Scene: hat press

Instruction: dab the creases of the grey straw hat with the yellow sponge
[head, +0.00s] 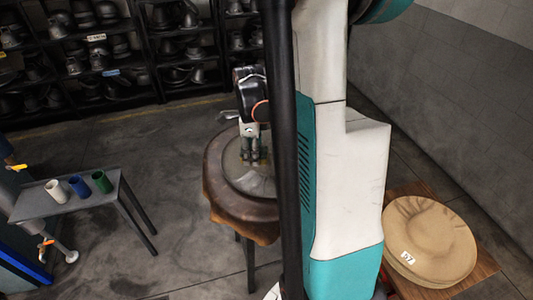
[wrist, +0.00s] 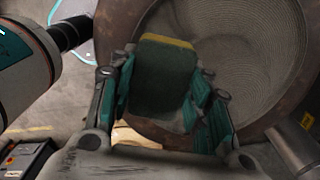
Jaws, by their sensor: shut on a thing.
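The grey straw hat (head: 258,186) lies on a round brown stand (head: 216,160) in the head view, partly hidden by my arm. Its woven surface (wrist: 255,40) fills the upper right of the wrist view, inside a brown rim. My gripper (head: 253,158) is over the hat, fingers pointing down. In the wrist view my gripper (wrist: 160,95) is shut on the sponge (wrist: 160,80), which shows a dark green body and a yellow strip at its far edge. The sponge's far end is close to the hat; I cannot tell whether they touch. The creases are not clear.
A grey side table (head: 88,200) at left holds a white cup (head: 55,191), a blue cup (head: 78,186) and a green cup (head: 102,181). Tan hats (head: 430,240) are stacked on a wooden table (head: 487,265) at right. Floor between is clear.

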